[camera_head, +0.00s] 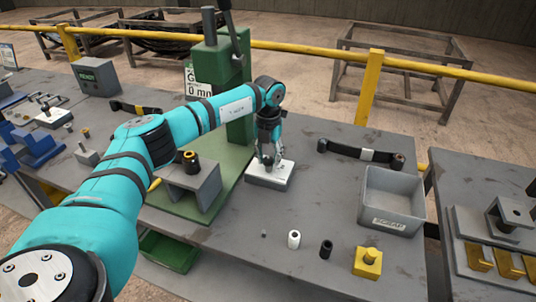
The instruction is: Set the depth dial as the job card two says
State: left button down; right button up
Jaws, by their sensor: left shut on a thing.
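My left arm reaches in from the left, and its gripper (268,160) points down at a small white-topped box (283,180) on the table. Its fingers are shut on a small part on top of this box, which looks like the depth dial; the fingers hide most of it and its setting cannot be read. A card (200,90) with large print, partly reading "0 mm", is on the green press column and partly covered by my arm. Another card (8,57) stands at the far left edge, too small to read. My right gripper is not in view.
The green press (238,65) stands behind my arm. A grey scrap bin (393,195), a black bar with a pale band (362,152), a white cylinder (294,239), a black cylinder (326,249) and a yellow block (367,262) are to the right.

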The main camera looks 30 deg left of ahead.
aim_at(268, 159)
pick_arm(q)
jog(key=shift+w+r+n+p, duration=0.15)
jog(key=shift+n+p, duration=0.45)
jog(key=shift+n, duration=1.4)
jog(key=c, duration=0.9)
grip_release()
jog(key=shift+c, duration=0.2)
notch_tip(268, 159, up, 12)
